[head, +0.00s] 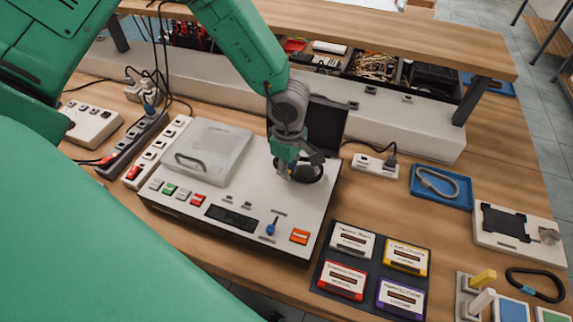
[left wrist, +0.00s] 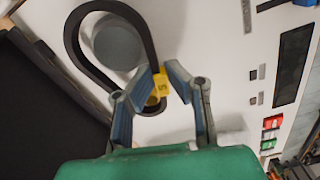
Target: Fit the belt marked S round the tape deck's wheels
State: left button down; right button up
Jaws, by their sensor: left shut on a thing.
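The tape deck (head: 232,200) is a pale box on the bench with its dark lid (head: 327,122) standing open at the back. My left gripper (head: 300,165) is over the deck's right rear part. In the left wrist view my left gripper (left wrist: 163,78) is shut on the black belt (left wrist: 75,38) at its yellow tag marked S (left wrist: 159,86). The belt's loop surrounds a large grey wheel (left wrist: 118,46) as seen from above. A small brass-coloured part (left wrist: 153,104) shows by the fingers. I cannot tell whether the belt is seated or above the wheels. My right gripper is not in view.
Several cassettes lie on a dark mat (head: 324,285) in front. A blue tray (head: 419,190) with a grey loop and another black loop (head: 535,272) lie to the right. Power strips and cables (head: 140,140) are at the left. A raised shelf (head: 400,50) runs behind.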

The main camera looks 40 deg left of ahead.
pick_arm(q)
jog(key=shift+d, duration=0.1)
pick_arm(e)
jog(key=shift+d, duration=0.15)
pick_arm(q)
jog(key=shift+a+f, duration=0.1)
jog(key=shift+a, duration=0.3)
jog(key=shift+d, duration=0.4)
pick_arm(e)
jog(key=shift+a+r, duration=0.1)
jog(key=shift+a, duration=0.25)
pick_arm(q)
jog(key=shift+a, duration=0.1)
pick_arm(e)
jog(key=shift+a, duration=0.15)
pick_arm(q)
jog(key=c, duration=1.5)
grip_release()
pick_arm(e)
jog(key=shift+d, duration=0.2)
